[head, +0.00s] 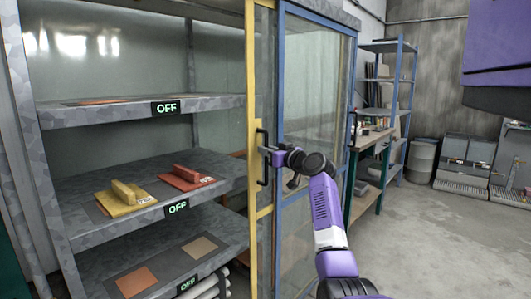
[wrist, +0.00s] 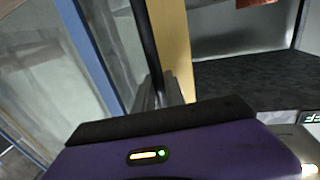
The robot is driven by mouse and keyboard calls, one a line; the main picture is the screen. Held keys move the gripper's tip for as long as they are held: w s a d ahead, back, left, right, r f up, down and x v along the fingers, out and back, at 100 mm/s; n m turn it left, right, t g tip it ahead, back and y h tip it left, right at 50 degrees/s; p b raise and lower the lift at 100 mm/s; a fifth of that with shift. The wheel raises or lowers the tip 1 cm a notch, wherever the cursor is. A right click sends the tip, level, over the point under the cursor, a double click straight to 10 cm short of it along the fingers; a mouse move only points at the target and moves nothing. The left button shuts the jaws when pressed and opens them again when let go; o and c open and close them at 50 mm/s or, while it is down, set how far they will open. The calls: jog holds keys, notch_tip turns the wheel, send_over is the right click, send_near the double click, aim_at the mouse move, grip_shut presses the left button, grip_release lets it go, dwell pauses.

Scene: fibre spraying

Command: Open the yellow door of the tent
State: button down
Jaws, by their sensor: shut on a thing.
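The yellow door (head: 251,100) is a yellow-framed glass panel that stands slid to the right, beside the blue-framed door (head: 281,130). Its black handle (head: 261,170) is a vertical bar on the yellow frame. My gripper (head: 266,156) is shut on this handle, near its upper part. In the wrist view the dark handle bar (wrist: 147,45) runs down to my gripper, next to the yellow frame (wrist: 173,45).
The left side of the tent is open. Its shelves (head: 205,104) carry a yellow tool (head: 125,199), a red tool (head: 187,178) and flat panels, with "OFF" signs on the shelf edges. A workbench (head: 367,140) and blue rack (head: 407,90) stand behind right. The floor (head: 420,240) at right is clear.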

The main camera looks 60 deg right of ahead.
jog(key=c, duration=1.4)
grip_release()
jog(key=v, duration=0.7)
jog(key=shift+s+a+p, duration=0.2)
jog(key=shift+s+p, duration=0.15)
